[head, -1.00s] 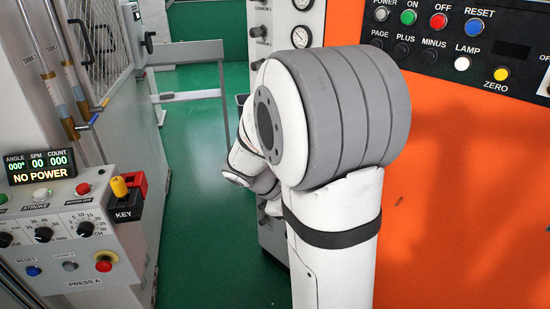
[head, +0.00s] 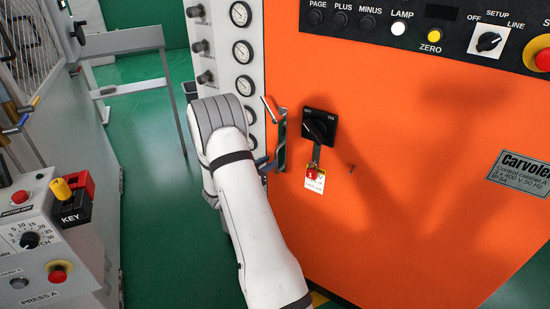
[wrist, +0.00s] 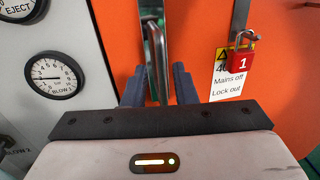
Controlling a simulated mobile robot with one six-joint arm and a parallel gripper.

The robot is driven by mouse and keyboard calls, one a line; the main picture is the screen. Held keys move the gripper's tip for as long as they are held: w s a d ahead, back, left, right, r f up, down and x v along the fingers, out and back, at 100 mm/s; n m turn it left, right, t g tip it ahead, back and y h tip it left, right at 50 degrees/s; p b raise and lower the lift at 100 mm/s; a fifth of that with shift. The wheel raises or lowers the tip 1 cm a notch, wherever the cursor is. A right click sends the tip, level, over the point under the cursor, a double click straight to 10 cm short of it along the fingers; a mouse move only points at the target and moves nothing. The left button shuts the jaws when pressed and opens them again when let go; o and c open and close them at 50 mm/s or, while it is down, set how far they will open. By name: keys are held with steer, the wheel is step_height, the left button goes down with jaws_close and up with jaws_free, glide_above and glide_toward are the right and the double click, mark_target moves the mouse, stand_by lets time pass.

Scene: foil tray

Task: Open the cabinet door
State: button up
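The orange cabinet door (head: 400,180) is closed. Its upright metal handle (head: 281,140) is near the door's left edge; it also shows in the wrist view (wrist: 156,60). My gripper (head: 265,165) is at the handle's lower part, partly hidden by my arm in the head view. In the wrist view my gripper's dark fingers (wrist: 158,88) are open, one on each side of the handle, with small gaps showing. A black rotary switch (head: 319,126) sits right of the handle. A red padlock (wrist: 240,60) hangs below it with a "Mains off / Lock out" tag (wrist: 230,85).
A pale panel with gauges (head: 242,52) stands directly left of the door. A press console (head: 40,230) with a yellow key switch is at the left. A control panel (head: 450,35) runs above the door. Green floor (head: 150,130) is open between console and cabinet.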

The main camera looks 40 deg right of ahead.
mark_target(276, 171)
steer(key=shift+w+d, duration=0.2)
steer(key=shift+d, duration=0.95)
steer(key=shift+w+d, duration=0.15)
steer(key=shift+d, duration=1)
steer(key=shift+c, duration=0.2)
jaws_close()
